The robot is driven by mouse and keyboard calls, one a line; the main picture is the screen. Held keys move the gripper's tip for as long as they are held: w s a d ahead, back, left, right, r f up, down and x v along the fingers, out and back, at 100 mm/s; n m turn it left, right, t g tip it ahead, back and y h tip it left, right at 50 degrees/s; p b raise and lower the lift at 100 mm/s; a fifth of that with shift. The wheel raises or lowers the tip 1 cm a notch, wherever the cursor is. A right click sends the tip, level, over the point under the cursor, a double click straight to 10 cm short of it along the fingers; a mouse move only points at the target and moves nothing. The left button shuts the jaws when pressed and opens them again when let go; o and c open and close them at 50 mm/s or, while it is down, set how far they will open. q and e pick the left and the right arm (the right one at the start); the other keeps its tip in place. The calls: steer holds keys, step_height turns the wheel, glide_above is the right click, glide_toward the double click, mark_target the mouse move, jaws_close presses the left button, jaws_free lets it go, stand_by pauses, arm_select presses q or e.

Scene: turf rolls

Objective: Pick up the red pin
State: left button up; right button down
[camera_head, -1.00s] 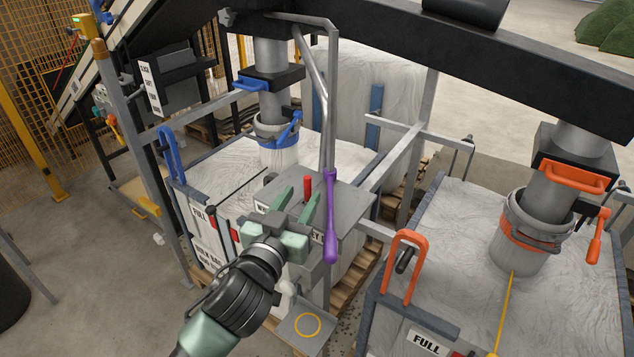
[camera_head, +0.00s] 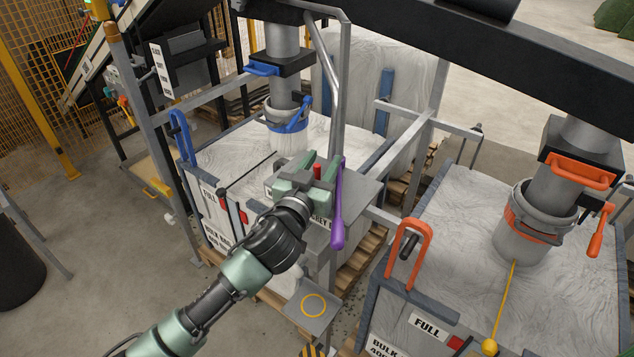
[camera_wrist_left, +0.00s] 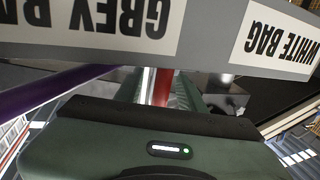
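The red pin (camera_head: 317,171) stands on a grey plate (camera_head: 358,193) beside the steel frame. My left gripper (camera_head: 319,168) is at the pin, with one green finger on each side of it. In the left wrist view the red pin (camera_wrist_left: 162,88) shows between the two fingers (camera_wrist_left: 158,90). A pale gap shows between it and the left finger, so the gripper looks open around it. The pin's lower part is hidden behind the gripper and the labelled plate edge (camera_wrist_left: 205,45). My right gripper is not in view.
A purple handle (camera_head: 338,215) hangs just right of the gripper, close to it. A steel post stands behind. White bulk bags with blue (camera_head: 181,135) and orange (camera_head: 409,252) handles stand left and right. A small plate with a yellow ring (camera_head: 314,305) is below.

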arm_select(q)
jaws_close()
